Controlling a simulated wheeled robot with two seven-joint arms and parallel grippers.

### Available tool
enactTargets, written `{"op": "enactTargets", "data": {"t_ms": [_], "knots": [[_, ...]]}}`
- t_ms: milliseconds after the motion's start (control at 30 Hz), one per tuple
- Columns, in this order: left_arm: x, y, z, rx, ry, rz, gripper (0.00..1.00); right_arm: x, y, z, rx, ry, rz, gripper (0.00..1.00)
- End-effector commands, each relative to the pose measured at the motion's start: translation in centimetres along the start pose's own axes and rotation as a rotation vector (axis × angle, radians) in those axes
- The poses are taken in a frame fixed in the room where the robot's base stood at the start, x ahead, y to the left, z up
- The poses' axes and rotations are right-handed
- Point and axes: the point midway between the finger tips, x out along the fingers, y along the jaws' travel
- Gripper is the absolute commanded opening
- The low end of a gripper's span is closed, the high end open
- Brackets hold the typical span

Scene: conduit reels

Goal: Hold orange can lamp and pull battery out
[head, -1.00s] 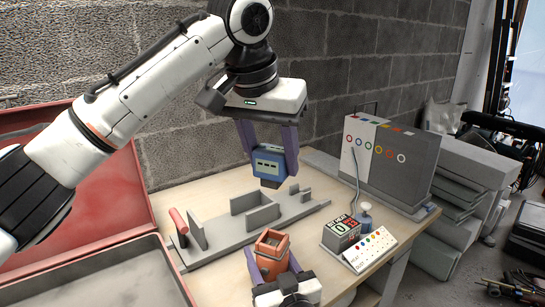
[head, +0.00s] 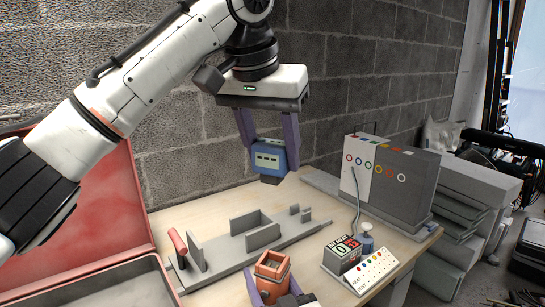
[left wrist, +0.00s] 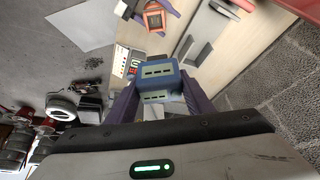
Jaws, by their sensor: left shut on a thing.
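The blue battery (head: 268,157) hangs in my left gripper (head: 270,150), whose purple fingers are shut on its two sides. In the left wrist view the battery (left wrist: 160,82) sits between the fingers, with dark slots on its face. The orange can lamp (head: 271,268) is low in the head view, its square top open. My right gripper (head: 273,287) has its purple fingers on both sides of the lamp and appears shut on it; its lower part is cut off. The lamp also shows in the left wrist view (left wrist: 154,17). The battery is well above the lamp, clear of it.
A grey fixture board (head: 222,255) with upright plates and a red handle lies on the wooden table (head: 305,222). At the right are a small counter box (head: 343,254), a sloped button panel (head: 370,271) and a large grey case (head: 400,178). A red open box (head: 105,200) stands left.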

Motion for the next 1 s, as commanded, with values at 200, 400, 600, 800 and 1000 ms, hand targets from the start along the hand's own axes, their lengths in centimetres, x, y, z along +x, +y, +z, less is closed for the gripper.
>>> {"op": "enactTargets", "data": {"t_ms": [200, 400, 600, 800, 1000], "knots": [[-0.1, 0.0, 0.0, 0.000, 0.001, 0.000, 0.25, 0.0, 0.1, 0.1, -0.001, -0.003, 0.001, 0.54], [-0.1, 0.0, 0.0, 0.000, 0.001, 0.000, 0.25, 0.0, 0.0, 0.1, 0.000, -0.002, 0.001, 0.74], [-0.1, 0.0, 0.0, -0.001, 0.001, 0.000, 0.25, -0.1, 0.0, 0.0, 0.000, -0.001, 0.000, 0.74], [0.0, 0.0, 0.0, -0.001, 0.001, 0.000, 0.25, -1.8, 0.0, 0.1, 0.001, -0.001, 0.000, 0.74], [0.0, 0.0, 0.0, -0.001, 0.001, 0.000, 0.25, -6.1, 0.0, 0.2, 0.003, -0.004, 0.001, 0.74]]}}
